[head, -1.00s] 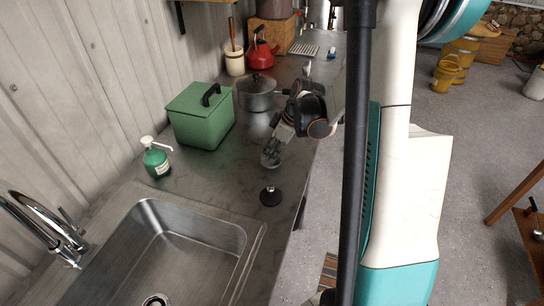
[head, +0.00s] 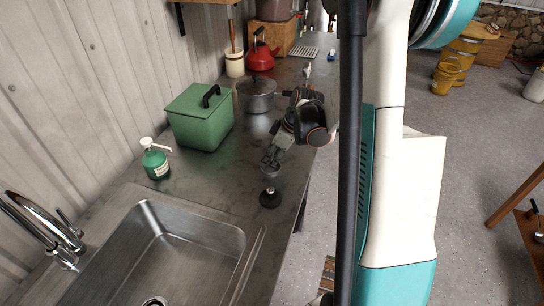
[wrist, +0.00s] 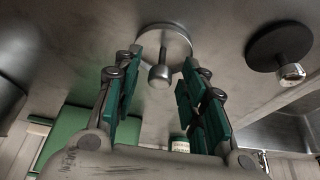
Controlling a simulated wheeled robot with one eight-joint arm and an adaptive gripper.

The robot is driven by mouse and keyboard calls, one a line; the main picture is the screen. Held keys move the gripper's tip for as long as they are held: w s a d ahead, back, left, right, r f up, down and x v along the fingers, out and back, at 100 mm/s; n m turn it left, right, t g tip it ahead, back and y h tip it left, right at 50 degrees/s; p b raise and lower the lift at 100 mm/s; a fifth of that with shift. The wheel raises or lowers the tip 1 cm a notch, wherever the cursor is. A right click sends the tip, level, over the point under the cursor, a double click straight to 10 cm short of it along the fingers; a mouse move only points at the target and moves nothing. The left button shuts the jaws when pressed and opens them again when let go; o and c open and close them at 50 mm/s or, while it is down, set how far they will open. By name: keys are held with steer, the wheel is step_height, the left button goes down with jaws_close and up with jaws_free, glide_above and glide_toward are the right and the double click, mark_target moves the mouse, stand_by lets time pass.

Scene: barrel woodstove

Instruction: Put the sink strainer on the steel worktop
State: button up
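The sink strainer (wrist: 178,44) is a round metal disc with a knob, seen in the wrist view beyond my fingertips. It appears to lie on the steel worktop (head: 225,185), knob toward my gripper. My gripper (wrist: 158,88) is open, its green-padded fingers on either side of the knob, with gaps visible on both sides. In the head view my gripper (head: 271,161) is over the worktop's front part, and the strainer (head: 269,173) shows small below it, partly hidden.
A black stopper (head: 270,198) with a metal knob lies close to the strainer. The sink (head: 195,228) and faucet (head: 62,240) are nearer the camera. A soap bottle (head: 155,162), green box (head: 200,120) and lidded pot (head: 257,96) stand behind, with bare worktop between.

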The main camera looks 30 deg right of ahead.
steer(key=p+v, duration=0.3)
steer(key=v, duration=0.9)
